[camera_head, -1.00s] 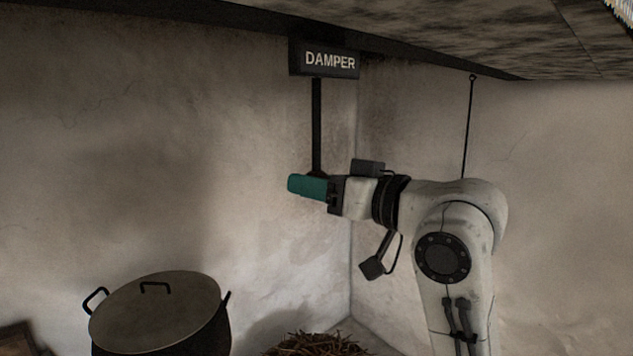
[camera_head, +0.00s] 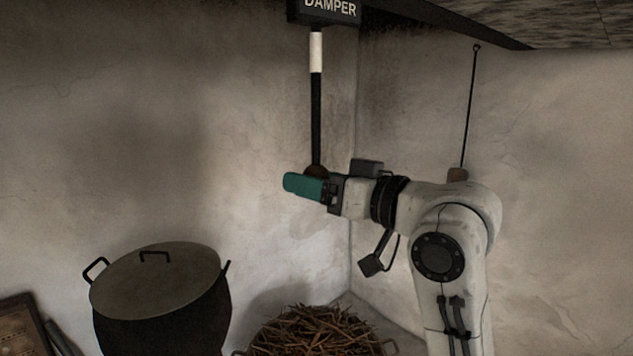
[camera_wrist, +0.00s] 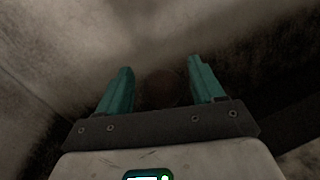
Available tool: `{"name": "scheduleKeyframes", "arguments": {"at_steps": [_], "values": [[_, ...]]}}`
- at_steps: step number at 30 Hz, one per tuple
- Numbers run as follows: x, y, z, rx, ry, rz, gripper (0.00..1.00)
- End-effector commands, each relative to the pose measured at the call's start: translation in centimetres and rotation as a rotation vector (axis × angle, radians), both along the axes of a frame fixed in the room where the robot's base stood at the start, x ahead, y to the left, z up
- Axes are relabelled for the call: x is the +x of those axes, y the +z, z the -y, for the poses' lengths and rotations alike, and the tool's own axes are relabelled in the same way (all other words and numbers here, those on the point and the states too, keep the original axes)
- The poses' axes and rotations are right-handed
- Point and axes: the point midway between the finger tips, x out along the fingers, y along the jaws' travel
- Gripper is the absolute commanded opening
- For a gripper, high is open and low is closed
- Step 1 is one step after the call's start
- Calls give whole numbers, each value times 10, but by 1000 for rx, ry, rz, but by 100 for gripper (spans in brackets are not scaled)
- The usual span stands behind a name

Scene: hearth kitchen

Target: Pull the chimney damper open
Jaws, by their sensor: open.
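The dark damper rod (camera_head: 316,115) hangs from the box marked DAMPER (camera_head: 328,10). A white band (camera_head: 316,52) shows on the rod just below the box. A brown round knob (camera_head: 316,171) at the rod's lower end is partly hidden behind my gripper (camera_head: 290,184) in the head view. In the wrist view the dark knob (camera_wrist: 160,89) sits between the two teal fingers of my gripper (camera_wrist: 160,66). The fingers are apart, with gaps seen on both sides of the knob.
A lidded black pot (camera_head: 165,325) stands at lower left. A basket of twigs (camera_head: 315,332) is below my gripper. A thin cord (camera_head: 469,110) with a brown end piece (camera_head: 457,174) hangs behind my arm. Walls meet in a corner close behind.

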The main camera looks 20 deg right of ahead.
Motion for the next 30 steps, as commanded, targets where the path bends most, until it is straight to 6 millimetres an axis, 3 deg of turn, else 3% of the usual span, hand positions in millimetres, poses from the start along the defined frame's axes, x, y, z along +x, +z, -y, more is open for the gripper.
{"name": "scheduleKeyframes", "arguments": {"at_steps": [8,21,30], "values": [[-9,1,6,2,-1,5,67],[-78,0,44,-1,-4,3,67],[-95,0,53,0,0,0,67]]}}
